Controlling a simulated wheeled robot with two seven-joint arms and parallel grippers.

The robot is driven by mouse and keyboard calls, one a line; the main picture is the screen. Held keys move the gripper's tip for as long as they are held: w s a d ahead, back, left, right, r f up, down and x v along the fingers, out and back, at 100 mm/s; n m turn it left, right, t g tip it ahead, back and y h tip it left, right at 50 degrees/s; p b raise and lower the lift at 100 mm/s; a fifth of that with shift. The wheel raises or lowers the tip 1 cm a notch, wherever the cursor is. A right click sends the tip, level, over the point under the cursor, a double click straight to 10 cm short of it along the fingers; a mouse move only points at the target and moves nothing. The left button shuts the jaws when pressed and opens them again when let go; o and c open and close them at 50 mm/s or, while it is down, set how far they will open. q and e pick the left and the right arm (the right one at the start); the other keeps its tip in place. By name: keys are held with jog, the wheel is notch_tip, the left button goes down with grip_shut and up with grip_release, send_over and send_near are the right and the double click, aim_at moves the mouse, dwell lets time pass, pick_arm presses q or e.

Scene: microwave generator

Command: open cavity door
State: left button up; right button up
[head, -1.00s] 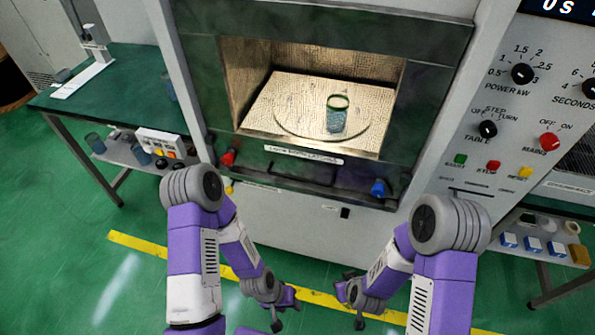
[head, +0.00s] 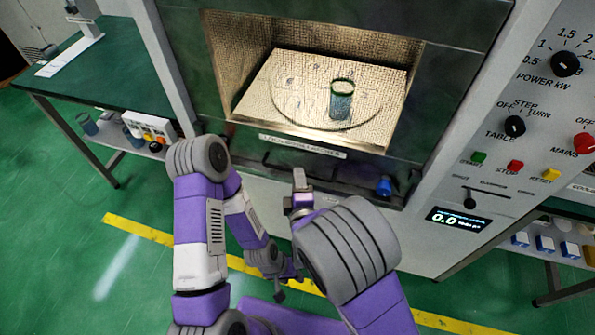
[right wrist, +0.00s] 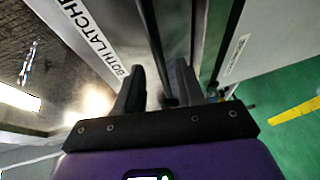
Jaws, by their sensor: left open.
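The cavity door (head: 440,95) is a dark frame around a lit window, low on the cabinet front. A green-blue beaker (head: 342,100) on a round turntable shows through the window. The door's dark handle bar (head: 335,178) runs below the label, partly hidden by my right gripper (head: 299,178). In the right wrist view my right gripper (right wrist: 158,75) has its fingers apart, with a dark edge running between them; I cannot tell if they touch the handle. A blue latch knob (head: 384,187) sits at the door's lower right. My left gripper (head: 285,275) is open, low before the cabinet.
A green table (head: 85,65) with a shelf stands at the left. The control panel (head: 535,125) with knobs and buttons is at the right. A yellow line (head: 140,229) crosses the green floor. My arms hide part of the lower cabinet front.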

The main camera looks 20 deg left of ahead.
jog(key=shift+b+x, duration=0.3)
jog(key=shift+x, duration=1.7)
grip_shut()
